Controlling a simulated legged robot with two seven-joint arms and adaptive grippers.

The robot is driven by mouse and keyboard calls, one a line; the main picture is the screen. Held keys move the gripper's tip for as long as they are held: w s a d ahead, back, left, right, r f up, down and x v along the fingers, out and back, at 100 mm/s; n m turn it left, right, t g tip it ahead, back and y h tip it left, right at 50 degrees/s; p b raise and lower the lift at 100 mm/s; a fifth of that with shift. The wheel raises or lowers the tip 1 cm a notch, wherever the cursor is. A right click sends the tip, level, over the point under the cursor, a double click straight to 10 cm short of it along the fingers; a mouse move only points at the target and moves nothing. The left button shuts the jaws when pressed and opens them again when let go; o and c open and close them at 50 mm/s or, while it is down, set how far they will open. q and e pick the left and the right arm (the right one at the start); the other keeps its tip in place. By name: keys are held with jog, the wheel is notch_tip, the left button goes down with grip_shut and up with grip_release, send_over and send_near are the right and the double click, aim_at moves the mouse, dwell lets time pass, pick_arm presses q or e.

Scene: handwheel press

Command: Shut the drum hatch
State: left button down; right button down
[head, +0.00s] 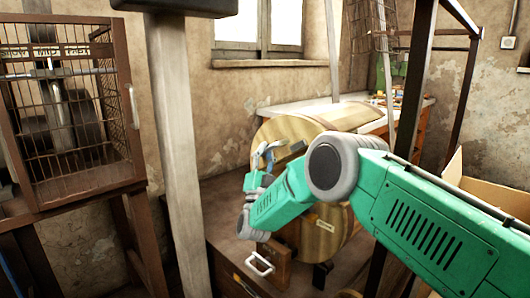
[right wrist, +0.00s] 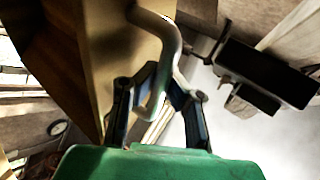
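The round wooden drum (head: 340,215) stands on a low dark bench in the middle of the head view. My right arm crosses in front and hides part of its face. My right gripper (head: 263,157) is at the drum's upper left side. In the right wrist view, its fingers (right wrist: 163,85) converge on either side of a bent metal handle (right wrist: 168,40) and appear shut on it. The handle is beside a tan wooden panel (right wrist: 105,45), seemingly the hatch. The hatch's opening angle cannot be made out in the head view. My left gripper is out of view.
A wire cage (head: 60,120) stands at the left, and a grey post (head: 172,150) rises close in front. A dark metal frame (head: 415,85) and cardboard box (head: 490,180) are at the right.

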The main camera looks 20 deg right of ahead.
jog(key=c, duration=1.6)
grip_release()
jog(key=shift+a+f, duration=0.1)
jog(key=shift+a, duration=0.05)
jog(key=shift+o, duration=0.2)
jog(key=v, duration=1.2)
jog(key=shift+a, duration=0.1)
